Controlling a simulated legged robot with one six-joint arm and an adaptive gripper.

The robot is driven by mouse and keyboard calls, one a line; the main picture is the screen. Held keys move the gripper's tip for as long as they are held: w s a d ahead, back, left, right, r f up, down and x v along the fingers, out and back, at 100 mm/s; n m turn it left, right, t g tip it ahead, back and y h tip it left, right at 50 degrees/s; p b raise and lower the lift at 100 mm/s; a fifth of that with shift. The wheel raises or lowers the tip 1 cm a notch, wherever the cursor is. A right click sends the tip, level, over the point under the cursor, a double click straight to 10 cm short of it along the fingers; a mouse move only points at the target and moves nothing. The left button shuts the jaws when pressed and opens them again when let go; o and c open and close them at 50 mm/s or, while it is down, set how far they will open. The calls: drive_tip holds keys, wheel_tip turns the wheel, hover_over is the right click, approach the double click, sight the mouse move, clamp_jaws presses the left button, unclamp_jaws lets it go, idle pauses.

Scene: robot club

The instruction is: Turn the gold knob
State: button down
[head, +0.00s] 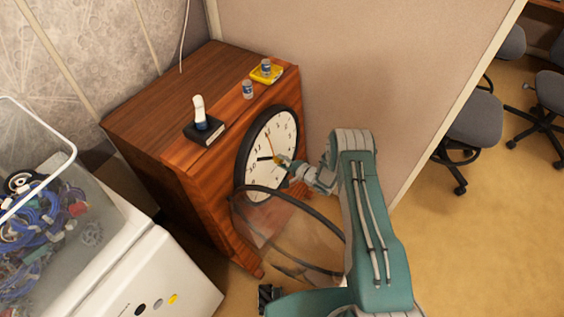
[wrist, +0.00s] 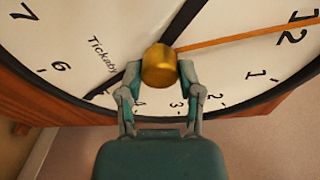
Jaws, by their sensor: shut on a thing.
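The gold knob (wrist: 159,66) sits at the middle of a white clock face (wrist: 85,30) with black numerals and dark hands. My gripper (wrist: 160,80) is shut on the knob, with one finger on each side of it. In the head view the clock (head: 285,135) is set in the front of a wooden cabinet, and my gripper (head: 284,163) reaches it from the right. The knob (head: 277,160) is small there and partly hidden by the fingers. An orange hand (wrist: 250,37) runs from the knob toward the 12.
The clock's round glass cover (head: 285,240) with a dark rim hangs open below the face. On the wooden cabinet (head: 165,85) stand a white-topped figure (head: 199,112) on a black book and small jars (head: 248,89). A bin of cables (head: 40,215) is at left; chairs (head: 470,120) at right.

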drive_tip(key=m, duration=0.4)
drive_tip(key=shift+d+f+g, duration=0.15)
drive_tip(key=shift+d+g, duration=0.05)
drive_tip(key=shift+g, duration=0.2)
drive_tip(key=shift+m, duration=0.3)
drive_tip(key=shift+c, duration=1.3)
unclamp_jaws()
drive_tip(key=shift+s, duration=0.1)
drive_tip(key=v, duration=1.2)
